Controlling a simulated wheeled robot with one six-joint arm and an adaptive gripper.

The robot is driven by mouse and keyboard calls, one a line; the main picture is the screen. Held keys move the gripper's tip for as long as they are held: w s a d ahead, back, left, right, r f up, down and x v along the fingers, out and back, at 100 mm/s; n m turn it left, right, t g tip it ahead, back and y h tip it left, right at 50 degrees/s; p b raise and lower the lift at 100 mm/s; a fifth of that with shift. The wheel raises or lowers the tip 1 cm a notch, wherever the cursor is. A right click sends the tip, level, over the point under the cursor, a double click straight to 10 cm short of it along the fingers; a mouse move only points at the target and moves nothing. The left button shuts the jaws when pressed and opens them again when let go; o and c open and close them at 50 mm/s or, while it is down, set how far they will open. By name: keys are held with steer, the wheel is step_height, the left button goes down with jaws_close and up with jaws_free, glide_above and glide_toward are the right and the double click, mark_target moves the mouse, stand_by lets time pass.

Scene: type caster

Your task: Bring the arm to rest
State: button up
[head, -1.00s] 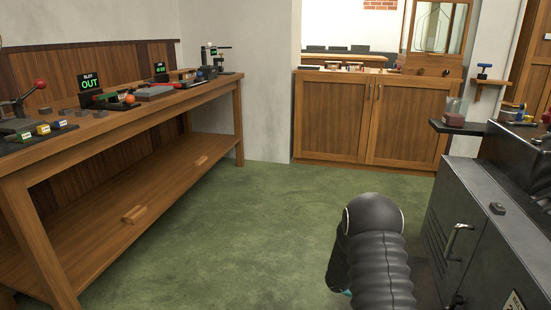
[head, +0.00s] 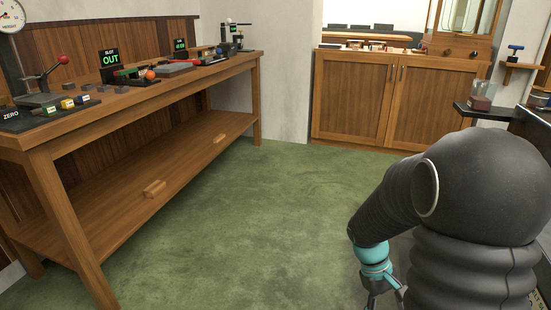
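My arm (head: 470,170) shows at the lower right, its dark ribbed sleeve bent at a large rounded elbow. From the elbow the forearm slopes down and left to a teal wrist. Below the wrist, the upper part of my gripper (head: 384,296) shows at the bottom edge, hanging over the green floor. Its fingertips are cut off by the frame, so I cannot tell whether it is open or shut. I see nothing held in the visible part.
A long wooden bench (head: 190,160) with tools and small displays runs along the left wall. A wooden cabinet (head: 365,100) stands at the back. A dark machine (head: 535,135) is at the right, partly behind my arm. The green floor (head: 230,230) between them is clear.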

steer(key=s+a+r+m+t+y, duration=0.1)
steer(key=s+a+r+t, duration=0.3)
steer(key=r, duration=0.6)
steer(key=s+a+r+m+t+y, duration=0.2)
steer(key=s+a+r+t, duration=0.3)
steer(key=r, duration=0.4)
steer(key=shift+s+a+r+m+y, duration=0.35)
steer(key=shift+s+a, duration=0.2)
steer(key=shift+a, duration=0.4)
